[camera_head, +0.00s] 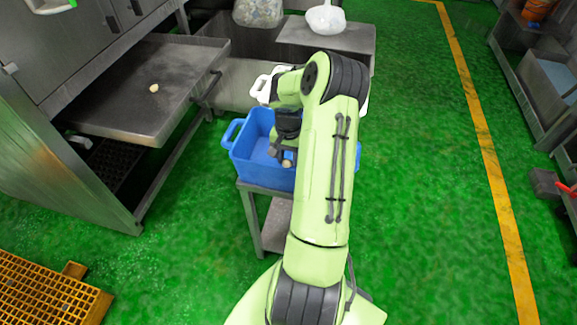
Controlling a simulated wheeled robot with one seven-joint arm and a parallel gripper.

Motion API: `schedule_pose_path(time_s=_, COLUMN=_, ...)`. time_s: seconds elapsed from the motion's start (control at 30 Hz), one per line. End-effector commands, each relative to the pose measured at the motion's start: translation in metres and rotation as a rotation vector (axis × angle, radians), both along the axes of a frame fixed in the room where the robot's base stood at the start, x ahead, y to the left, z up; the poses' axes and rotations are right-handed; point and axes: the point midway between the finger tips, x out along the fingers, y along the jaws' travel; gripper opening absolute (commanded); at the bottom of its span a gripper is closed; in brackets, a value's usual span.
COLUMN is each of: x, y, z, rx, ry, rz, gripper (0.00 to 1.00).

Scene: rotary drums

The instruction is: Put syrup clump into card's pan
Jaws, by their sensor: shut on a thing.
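My gripper (282,156) points down inside the blue bin (236,133), partly hidden by my green arm. It is shut on a small beige clump (288,163), which shows at its fingertips. I cannot tell whether the clump touches the bin floor. A similar small pale clump (154,88) lies on the flat grey metal pan (130,110) at the left. No card can be made out, so I cannot tell which surface is the card's pan.
The bin stands on a small metal stand (251,215). Large metal cabinets stand at the left, and a metal trough with white bags (325,18) at the back. A yellow grate (45,295) lies front left. Green floor (420,200) is clear at the right.

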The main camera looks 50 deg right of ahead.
Motion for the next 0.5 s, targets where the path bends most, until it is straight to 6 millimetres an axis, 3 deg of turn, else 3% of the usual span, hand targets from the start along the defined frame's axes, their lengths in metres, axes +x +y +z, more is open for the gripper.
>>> schedule_pose_path(time_s=0.17, x=0.0, y=0.001, z=-0.033, rx=0.003, ry=0.0, rz=0.0, gripper=0.09)
schedule_pose_path(time_s=0.5, x=0.0, y=0.0, z=-0.036, rx=0.0, ry=0.0, rz=0.0, gripper=0.09)
